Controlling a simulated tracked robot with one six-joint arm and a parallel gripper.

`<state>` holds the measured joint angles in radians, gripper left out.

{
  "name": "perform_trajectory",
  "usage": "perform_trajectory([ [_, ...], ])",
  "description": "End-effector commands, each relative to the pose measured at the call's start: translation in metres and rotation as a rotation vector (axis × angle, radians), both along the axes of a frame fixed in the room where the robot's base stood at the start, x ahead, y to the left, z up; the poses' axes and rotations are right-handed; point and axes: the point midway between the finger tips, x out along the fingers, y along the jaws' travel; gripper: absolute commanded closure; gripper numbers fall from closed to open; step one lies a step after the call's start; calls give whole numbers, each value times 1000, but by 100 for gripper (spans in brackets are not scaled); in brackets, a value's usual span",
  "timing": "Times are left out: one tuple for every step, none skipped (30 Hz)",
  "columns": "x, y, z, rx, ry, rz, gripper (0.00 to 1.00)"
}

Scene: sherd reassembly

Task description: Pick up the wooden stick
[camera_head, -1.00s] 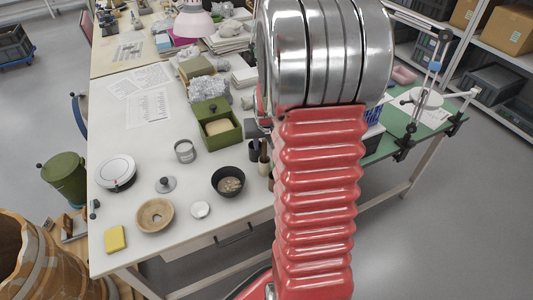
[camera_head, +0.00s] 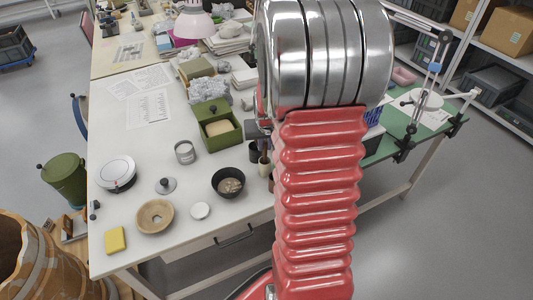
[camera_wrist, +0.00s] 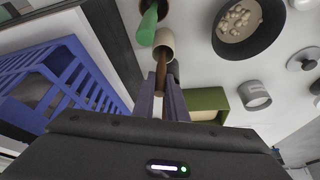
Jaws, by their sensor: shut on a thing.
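The wooden stick (camera_wrist: 160,76) is a brown shaft in the wrist view. It lies between the two fingers of my gripper (camera_wrist: 161,84), which is shut on it. Its far end meets a beige cup (camera_wrist: 164,40); I cannot tell how far it sits inside. In the head view the beige cup (camera_head: 264,167) stands at the table's right side, beside my red arm. My arm hides most of the gripper and stick there.
A dark cup with a green handle (camera_wrist: 148,24) stands close beside the beige cup. A black bowl (camera_head: 228,182), a green box (camera_head: 222,131) and a grey tin (camera_head: 185,152) are near. A blue rack (camera_wrist: 62,78) is at left in the wrist view.

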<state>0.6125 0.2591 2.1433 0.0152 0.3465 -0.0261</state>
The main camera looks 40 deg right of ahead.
Motion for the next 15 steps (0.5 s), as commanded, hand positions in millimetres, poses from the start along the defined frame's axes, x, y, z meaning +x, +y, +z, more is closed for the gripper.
perform_trajectory([
  [0, 0, 0, 0, 0, 0, 100],
  [0, 0, 0, 0, 0, 0, 100],
  [0, 0, 0, 0, 0, 0, 100],
  [0, 0, 1, 0, 0, 0, 100],
  [0, 0, 2, -1, -1, 0, 100],
  [0, 0, 3, -1, -1, 0, 100],
  [0, 0, 5, -1, -1, 0, 100],
  [0, 0, 7, -1, -1, 0, 100],
  [1, -1, 11, -2, -2, 0, 100],
  [1, -1, 15, -2, -3, 0, 100],
  [1, -1, 18, -2, -2, 0, 100],
  [0, -1, 24, -2, -3, 0, 100],
  [0, -1, 29, -2, -3, 0, 100],
  [1, -1, 34, -2, -3, 0, 100],
  [1, -1, 41, -3, -5, 0, 100],
])
